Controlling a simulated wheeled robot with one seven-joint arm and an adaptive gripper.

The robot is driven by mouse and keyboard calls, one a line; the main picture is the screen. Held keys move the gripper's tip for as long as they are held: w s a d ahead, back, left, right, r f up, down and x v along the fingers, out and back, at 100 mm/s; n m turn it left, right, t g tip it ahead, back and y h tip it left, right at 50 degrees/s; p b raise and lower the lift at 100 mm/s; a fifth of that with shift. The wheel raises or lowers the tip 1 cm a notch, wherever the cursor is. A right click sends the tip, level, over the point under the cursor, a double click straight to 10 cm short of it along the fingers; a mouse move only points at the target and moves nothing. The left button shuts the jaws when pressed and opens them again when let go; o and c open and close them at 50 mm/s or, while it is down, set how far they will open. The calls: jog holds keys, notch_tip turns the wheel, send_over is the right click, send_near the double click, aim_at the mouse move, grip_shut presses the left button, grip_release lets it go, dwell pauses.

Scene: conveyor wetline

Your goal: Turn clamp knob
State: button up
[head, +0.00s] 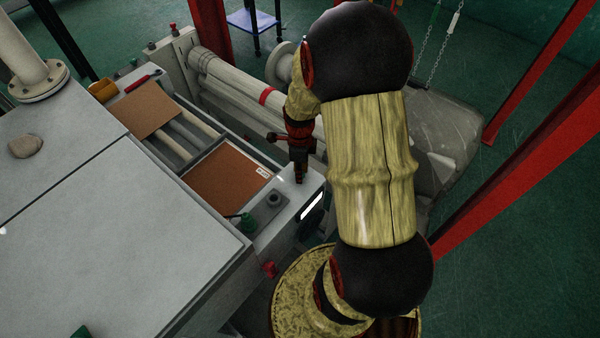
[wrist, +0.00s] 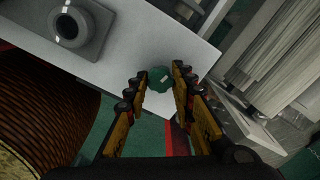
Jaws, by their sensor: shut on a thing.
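A green, lobed clamp knob (wrist: 161,78) with a pale mark on top sits near the edge of a light grey machine panel in the wrist view. My gripper (wrist: 159,85) has one finger on each side of it and is shut on the knob. In the head view my gripper (head: 299,177) points down at the right end of the machine's front panel (head: 290,215). The gripper hides the held knob there. A second green knob (head: 247,221) stands further left on the same panel.
A dark round fitting on a grey block (head: 274,200) stands between the two knobs; it also shows in the wrist view (wrist: 72,26). Brown sheets (head: 225,178) lie in the machine's bay. A long pale roller (head: 235,85) runs behind. A red knob (head: 270,269) sticks out below the panel.

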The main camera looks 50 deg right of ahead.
dwell(0.3)
jog(key=shift+m, duration=1.9)
jog(key=shift+m, duration=1.7)
jog(key=shift+m, duration=1.7)
jog(key=o, duration=0.8)
